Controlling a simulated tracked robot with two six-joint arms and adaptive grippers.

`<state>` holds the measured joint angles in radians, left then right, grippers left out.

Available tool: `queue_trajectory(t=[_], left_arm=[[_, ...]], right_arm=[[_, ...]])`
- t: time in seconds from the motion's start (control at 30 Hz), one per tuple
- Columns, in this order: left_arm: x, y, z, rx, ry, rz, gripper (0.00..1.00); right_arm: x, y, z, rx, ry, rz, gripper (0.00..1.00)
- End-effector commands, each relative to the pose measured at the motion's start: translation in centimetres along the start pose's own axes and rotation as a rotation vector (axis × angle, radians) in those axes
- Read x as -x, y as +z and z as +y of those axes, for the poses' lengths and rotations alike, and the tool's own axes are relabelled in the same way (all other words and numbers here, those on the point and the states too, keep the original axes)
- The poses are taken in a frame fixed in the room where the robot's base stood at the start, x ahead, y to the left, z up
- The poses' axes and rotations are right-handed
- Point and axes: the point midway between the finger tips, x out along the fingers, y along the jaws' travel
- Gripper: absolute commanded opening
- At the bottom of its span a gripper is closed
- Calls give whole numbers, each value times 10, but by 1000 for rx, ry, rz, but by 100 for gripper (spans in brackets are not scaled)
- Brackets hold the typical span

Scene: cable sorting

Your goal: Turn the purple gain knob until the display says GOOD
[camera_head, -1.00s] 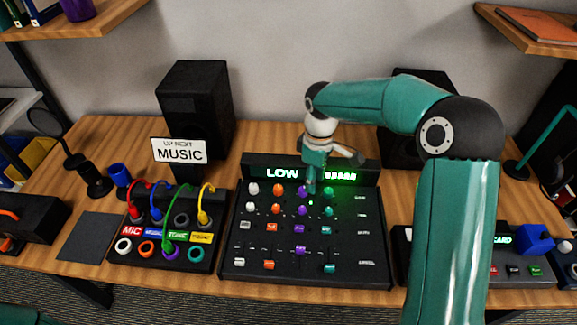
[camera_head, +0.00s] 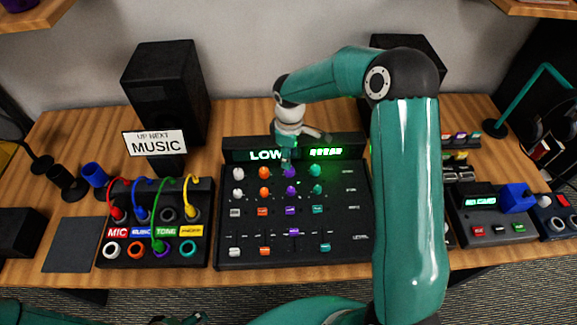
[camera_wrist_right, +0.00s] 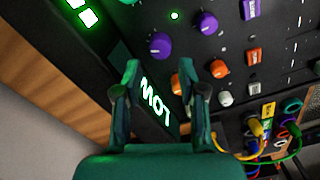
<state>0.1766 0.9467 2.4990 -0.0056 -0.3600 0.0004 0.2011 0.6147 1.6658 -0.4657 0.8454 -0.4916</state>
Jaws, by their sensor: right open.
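The black mixer panel (camera_head: 345,235) stands mid-table. Its display (camera_head: 264,155) reads LOW beside lit green bars (camera_head: 326,153). Two purple knobs, upper (camera_head: 290,172) and lower (camera_head: 289,188), sit one above the other; I cannot read which is gain. My right gripper (camera_head: 286,162) is just above the upper one, pointing down. In the right wrist view the right gripper (camera_wrist_right: 160,68) has its fingers apart, with the upper purple knob (camera_wrist_right: 160,43) just beyond the tips, ungripped. Part of what seems my left gripper (camera_head: 180,319) shows at the bottom edge; its fingers are unclear.
Orange (camera_head: 264,172), white (camera_head: 238,173) and teal (camera_head: 316,171) knobs flank the purple ones closely. A patch box with cables (camera_head: 158,222) stands left, and an UP NEXT MUSIC sign (camera_head: 155,143) behind it. My right arm covers the panel's right side.

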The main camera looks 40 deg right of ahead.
Motion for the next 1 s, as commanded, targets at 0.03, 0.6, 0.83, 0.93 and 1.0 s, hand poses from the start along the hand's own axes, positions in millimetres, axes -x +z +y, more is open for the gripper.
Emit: queue_trajectory(t=[0.03, 0.6, 0.83, 0.93, 1.0], left_arm=[[3, 0, 1, 0, 0, 0, 78], [7, 0, 3, 0, 0, 0, 78], [7, 0, 3, 0, 0, 0, 78], [7, 0, 3, 0, 0, 0, 78], [7, 0, 3, 0, 0, 0, 78]], right_arm=[[-11, 1, -1, 1, -4, -4, 41], [-60, 1, 0, -2, 0, 1, 41], [-60, 1, 0, -2, 1, 1, 26], [-60, 1, 1, -1, 1, 1, 9], [-59, 1, 1, -1, 1, 1, 0]])
